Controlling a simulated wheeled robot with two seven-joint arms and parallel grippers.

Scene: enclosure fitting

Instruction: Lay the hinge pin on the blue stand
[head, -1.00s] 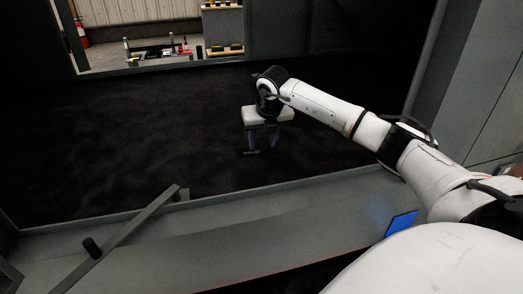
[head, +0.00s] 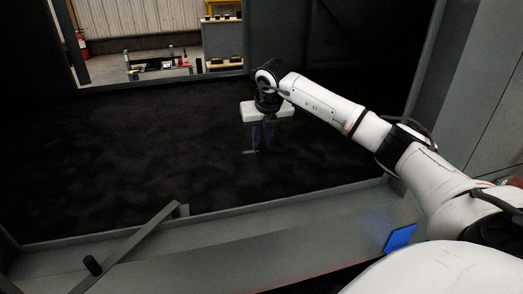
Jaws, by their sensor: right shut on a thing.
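My right gripper (head: 262,140) hangs fingers-down over the black floor of the enclosure, near the middle of the head view. It is shut on a small thin piece at its fingertips, which I take as the hinge pin (head: 250,152); it is dim and mostly hidden by the fingers. The blue stand (head: 400,238) is a small bright blue block on the grey front ledge at the lower right. The gripper is well away from it, farther back and to its left. My left gripper is not in view.
The grey ledge (head: 230,245) runs along the front. Grey walls frame the enclosure. A bench with small items (head: 160,66) stands beyond the rear opening. The black floor looks clear.

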